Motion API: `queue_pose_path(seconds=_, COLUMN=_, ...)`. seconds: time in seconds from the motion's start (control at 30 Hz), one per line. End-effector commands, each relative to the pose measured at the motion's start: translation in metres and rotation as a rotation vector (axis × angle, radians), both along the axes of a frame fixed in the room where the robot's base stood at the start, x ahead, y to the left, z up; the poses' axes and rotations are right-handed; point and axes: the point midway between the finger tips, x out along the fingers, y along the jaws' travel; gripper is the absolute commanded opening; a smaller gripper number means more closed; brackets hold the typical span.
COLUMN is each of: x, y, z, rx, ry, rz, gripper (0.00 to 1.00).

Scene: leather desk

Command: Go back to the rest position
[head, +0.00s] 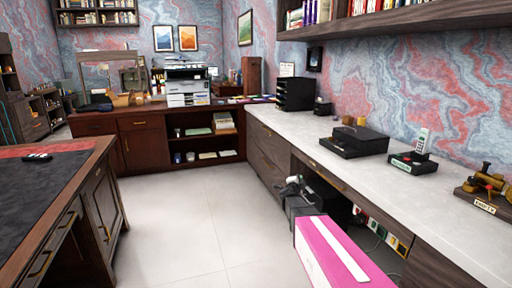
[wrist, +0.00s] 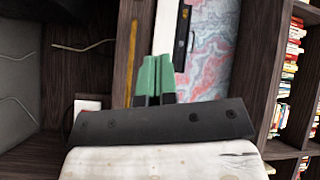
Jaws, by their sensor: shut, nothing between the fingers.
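My gripper (wrist: 157,58) shows in the wrist view, with a dark bar across its base and a pale body below. Its two green fingers stand side by side, pressed together with nothing between them. Dark wooden panels lie beyond the fingertips, and no object touches the fingers. I cannot make out my gripper in the head view.
A long pale counter (head: 345,165) runs along the right, bearing a black case (head: 350,143), a phone (head: 421,143) and a brass-coloured model (head: 488,183). A leather-topped desk (head: 45,190) stands left. Bookshelves (wrist: 295,75) show in the wrist view.

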Motion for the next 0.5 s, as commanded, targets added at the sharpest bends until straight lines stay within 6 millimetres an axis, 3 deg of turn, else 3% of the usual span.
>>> queue_pose_path(seconds=0.27, x=-0.041, y=0.059, z=-0.034, rx=-0.228, ry=0.319, rz=0.456, gripper=0.0)
queue_pose_path(seconds=0.5, x=-0.111, y=0.085, z=-0.083, rx=-0.416, ry=0.676, rz=0.791, gripper=0.0)
